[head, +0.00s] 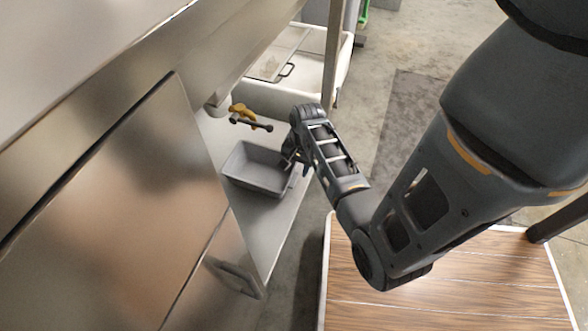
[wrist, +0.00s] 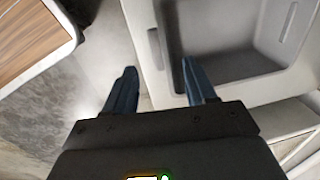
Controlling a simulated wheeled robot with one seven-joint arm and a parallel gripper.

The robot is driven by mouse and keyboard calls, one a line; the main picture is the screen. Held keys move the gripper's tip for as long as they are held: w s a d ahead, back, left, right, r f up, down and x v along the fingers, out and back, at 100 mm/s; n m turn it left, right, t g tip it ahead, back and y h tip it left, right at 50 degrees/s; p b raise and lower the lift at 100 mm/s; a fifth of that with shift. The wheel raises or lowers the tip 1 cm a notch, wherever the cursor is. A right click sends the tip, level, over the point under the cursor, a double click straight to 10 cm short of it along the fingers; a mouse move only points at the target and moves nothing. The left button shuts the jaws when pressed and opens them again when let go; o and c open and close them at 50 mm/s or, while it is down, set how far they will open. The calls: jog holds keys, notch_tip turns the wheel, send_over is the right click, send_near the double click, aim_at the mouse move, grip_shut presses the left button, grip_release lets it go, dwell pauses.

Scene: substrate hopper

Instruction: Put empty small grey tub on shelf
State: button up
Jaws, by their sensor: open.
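The small grey tub (head: 254,176) stands upright on a pale ledge (head: 268,222), below a spout with a yellow handle (head: 242,114). Its inside looks empty in the head view and in the wrist view (wrist: 228,72). My gripper (head: 291,160) is at the tub's right end in the head view. In the wrist view my gripper (wrist: 159,66) is open, with one finger over the tub's inside and the other outside its wall. The wall lies between the fingers, and I cannot tell whether they touch it. The fingertips are partly hidden in the head view.
A steel cabinet (head: 110,200) fills the left side, close to the tub. A white bin (head: 335,68) with a clear lid stands behind. A wooden-topped table (head: 440,295) is at the lower right, with open floor (head: 400,110) beyond it.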

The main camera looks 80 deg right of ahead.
notch_tip(320, 180, up, 5)
jog(key=p, duration=0.2)
jog(key=a+r+n+t+h, duration=0.2)
jog(key=a+n, duration=0.3)
jog(key=a, duration=0.4)
jog(key=a+r+n+t+h, duration=0.25)
jog(key=a+n, duration=0.25)
jog(key=a, duration=0.4)
jog(key=s+a+r+n+t+y, duration=0.2)
jog(key=a+r, duration=0.5)
jog(key=r, duration=0.5)
jog(key=s+a+r+n+t+y, duration=0.3)
jog(key=a+r+n+t, duration=0.4)
jog(key=r, duration=0.6)
jog(key=shift+s+a+n, duration=0.65)
jog(key=shift+s+n, duration=0.1)
jog(key=shift+n, duration=0.15)
jog(key=shift+d+f, duration=0.1)
